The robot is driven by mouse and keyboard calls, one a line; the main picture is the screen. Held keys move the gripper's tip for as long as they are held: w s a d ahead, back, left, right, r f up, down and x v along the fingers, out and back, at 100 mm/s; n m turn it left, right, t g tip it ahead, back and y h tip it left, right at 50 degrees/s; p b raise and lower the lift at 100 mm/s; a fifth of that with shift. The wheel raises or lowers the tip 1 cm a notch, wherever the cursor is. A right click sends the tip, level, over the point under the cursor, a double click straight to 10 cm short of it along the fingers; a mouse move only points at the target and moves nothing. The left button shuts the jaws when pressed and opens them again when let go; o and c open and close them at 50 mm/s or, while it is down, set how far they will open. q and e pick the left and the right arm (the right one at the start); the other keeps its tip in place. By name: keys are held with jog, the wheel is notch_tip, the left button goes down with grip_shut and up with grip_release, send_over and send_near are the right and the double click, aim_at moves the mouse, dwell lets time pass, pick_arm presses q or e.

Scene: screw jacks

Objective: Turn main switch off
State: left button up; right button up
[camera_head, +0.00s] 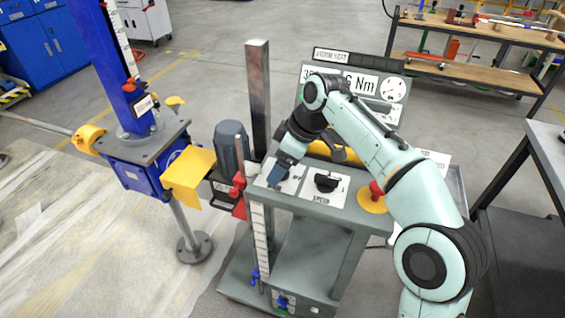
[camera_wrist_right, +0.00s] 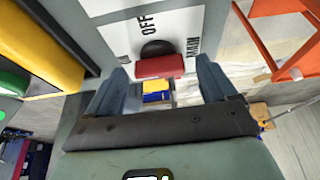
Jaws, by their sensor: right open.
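The main switch (camera_wrist_right: 160,66) has a red handle on a dark round base. It sits on a white plate (camera_wrist_right: 185,22) lettered OFF and MAIN. My right gripper (camera_wrist_right: 160,72) is open, with one finger on each side of the red handle and visible gaps between. Whether the fingertips reach down to the plate I cannot tell. In the head view my right gripper (camera_head: 277,176) points down at the left end of the grey control panel (camera_head: 320,207) and hides the main switch. My left gripper is not in view.
A black speed knob (camera_head: 326,182) sits right of the gripper. A red button on a yellow disc (camera_head: 372,200) is further right. A torque display (camera_head: 360,85) stands behind. A steel post (camera_head: 259,95) and a blue screw jack (camera_head: 140,165) stand to the left.

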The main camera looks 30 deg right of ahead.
jog(key=c, duration=1.1)
jog(key=shift+o, duration=0.2)
